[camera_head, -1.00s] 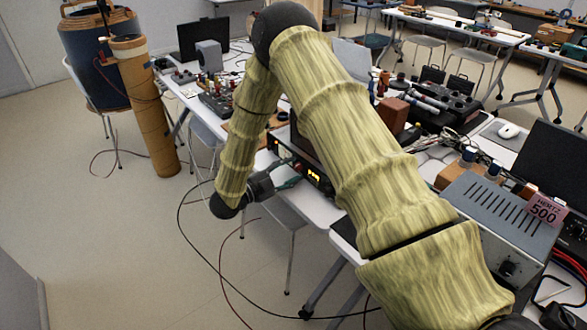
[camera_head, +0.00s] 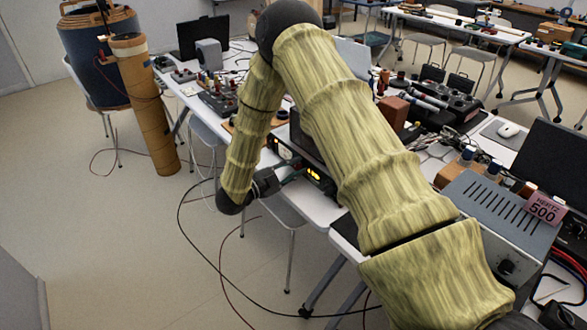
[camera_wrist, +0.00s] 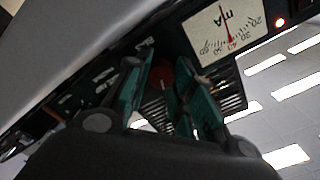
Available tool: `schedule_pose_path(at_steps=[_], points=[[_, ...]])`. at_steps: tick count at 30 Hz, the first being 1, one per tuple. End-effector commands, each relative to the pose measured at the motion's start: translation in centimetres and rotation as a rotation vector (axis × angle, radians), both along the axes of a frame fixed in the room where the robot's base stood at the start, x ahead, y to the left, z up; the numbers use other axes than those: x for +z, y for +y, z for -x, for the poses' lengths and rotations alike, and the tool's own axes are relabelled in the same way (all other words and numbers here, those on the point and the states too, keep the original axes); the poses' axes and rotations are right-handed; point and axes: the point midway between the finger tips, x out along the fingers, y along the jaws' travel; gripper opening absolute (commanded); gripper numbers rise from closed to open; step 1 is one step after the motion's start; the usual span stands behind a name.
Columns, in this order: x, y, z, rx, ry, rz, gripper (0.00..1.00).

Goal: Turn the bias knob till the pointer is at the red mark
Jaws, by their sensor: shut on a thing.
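My gripper (camera_head: 294,176) reaches the front of a black instrument (camera_head: 312,174) with lit amber displays at the table edge. In the wrist view, the green fingers of my gripper (camera_wrist: 168,92) are close around a small dark red part, which I take for the bias knob (camera_wrist: 164,74); the fingers hide much of it. A white meter face (camera_wrist: 228,32) marked mA appears upside down beside the fingers. A red line crosses its scale near 40; I cannot tell the pointer from the red mark. In the head view, the knob and the meter are too small or hidden.
A grey box with a pink "HERTZ 500" label (camera_head: 543,208) stands at the right. Cables hang from the table to the floor. A tall brown cylinder (camera_head: 146,115) stands at the left. The floor at the lower left is clear. A red lamp (camera_wrist: 280,22) glows near the meter.

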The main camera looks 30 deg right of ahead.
Motion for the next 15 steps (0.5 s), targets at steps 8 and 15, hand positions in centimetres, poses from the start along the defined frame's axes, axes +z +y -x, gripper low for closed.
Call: schedule_pose_path(at_steps=[8, 15], points=[[-0.04, 0.02, 0.03, 0.000, 0.011, 0.001, 0.26], [-0.04, 0.02, 0.02, 0.000, 0.011, 0.001, 0.46]])
